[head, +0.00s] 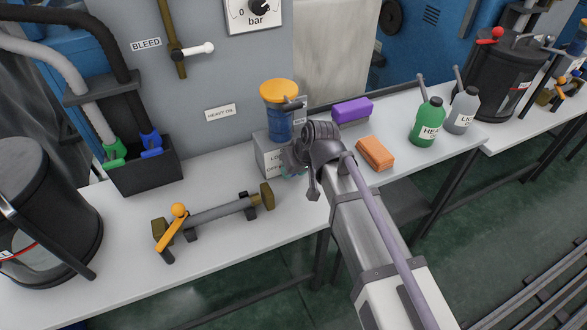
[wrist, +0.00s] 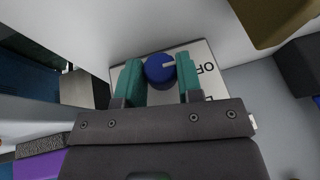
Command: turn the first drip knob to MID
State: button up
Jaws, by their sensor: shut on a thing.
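The drip knob is a blue round knob (wrist: 159,69) with a white pointer line, on a pale plate (wrist: 204,52) in the wrist view. The pointer faces right, roughly toward the letters OFF; other labels are covered. My gripper (wrist: 160,78) has its teal fingers on either side of the knob and is shut on it. In the head view my gripper (head: 291,172) is at the front of the grey box (head: 268,153) below the blue oiler with an orange cap (head: 281,112). My wrist hides the knob there.
A purple block (head: 352,110), an orange block (head: 375,153) and a green bottle (head: 428,123) stand right of my gripper. A barred fitting with an orange lever (head: 222,212) lies front left. A black holder (head: 146,172) stands farther left.

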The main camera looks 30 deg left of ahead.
jog(key=shift+f, duration=0.15)
jog(key=g+y+b, duration=0.2)
jog(key=g, duration=0.1)
jog(key=m+g+y+b, duration=0.1)
jog(key=b, duration=0.1)
jog(key=shift+w+d+f, duration=0.15)
jog(key=shift+w+f, duration=0.05)
jog(key=shift+f, duration=0.15)
jog(key=g+y+b, duration=0.1)
jog(key=g+b, duration=0.1)
jog(key=shift+m+y+b, duration=0.3)
jog(key=shift+m+b, duration=0.1)
jog(key=shift+r+g, duration=0.1)
jog(key=shift+g, duration=0.2)
jog(key=shift+r+y+b, duration=0.1)
jog(key=shift+y+b, duration=0.2)
jog(key=shift+b, duration=0.05)
jog(key=o, duration=0.9)
jog(key=p+v, duration=0.5)
jog(key=v, duration=0.6)
jog(key=shift+w, duration=0.15)
